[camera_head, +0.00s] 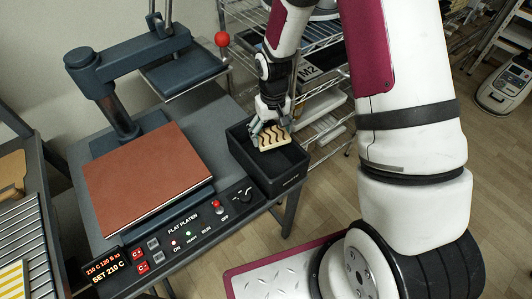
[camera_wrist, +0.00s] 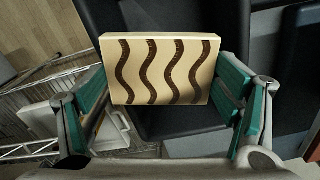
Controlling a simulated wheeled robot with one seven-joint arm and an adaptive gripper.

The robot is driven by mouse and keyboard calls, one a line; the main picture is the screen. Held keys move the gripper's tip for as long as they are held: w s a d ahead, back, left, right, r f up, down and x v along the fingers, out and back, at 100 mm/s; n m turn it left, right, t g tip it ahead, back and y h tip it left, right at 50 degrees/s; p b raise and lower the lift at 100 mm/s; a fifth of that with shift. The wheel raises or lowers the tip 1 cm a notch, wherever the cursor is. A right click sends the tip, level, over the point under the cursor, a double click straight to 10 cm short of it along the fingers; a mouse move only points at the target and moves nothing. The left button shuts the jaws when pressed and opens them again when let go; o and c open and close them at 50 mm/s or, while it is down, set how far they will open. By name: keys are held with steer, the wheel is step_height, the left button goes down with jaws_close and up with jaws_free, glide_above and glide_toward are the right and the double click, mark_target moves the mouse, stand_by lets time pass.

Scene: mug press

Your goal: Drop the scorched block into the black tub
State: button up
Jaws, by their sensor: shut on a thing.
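The scorched block (camera_head: 274,138) is cream with dark wavy burn lines. In the head view it is in my gripper (camera_head: 268,128), over the mouth of the black tub (camera_head: 277,178). In the wrist view the block (camera_wrist: 162,70) sits between the two green-padded fingers of my gripper (camera_wrist: 165,95), with its wavy face toward the camera. The dark inside of the tub (camera_wrist: 185,148) shows below and behind it. I cannot tell the exact height of the block above the tub floor.
The flat platen press (camera_head: 150,180) with its brown plate stands left of the tub, its arm swung aside. A red ball knob (camera_head: 222,39) is near the tub's back. A wire shelf (camera_head: 310,90) stands behind. A striped block (camera_head: 12,278) lies at the lower left.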

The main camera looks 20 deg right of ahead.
steer(key=shift+f, duration=0.4)
steer(key=o, duration=1.1)
steer(key=shift+r, duration=0.1)
step_height(320, 180, up, 12)
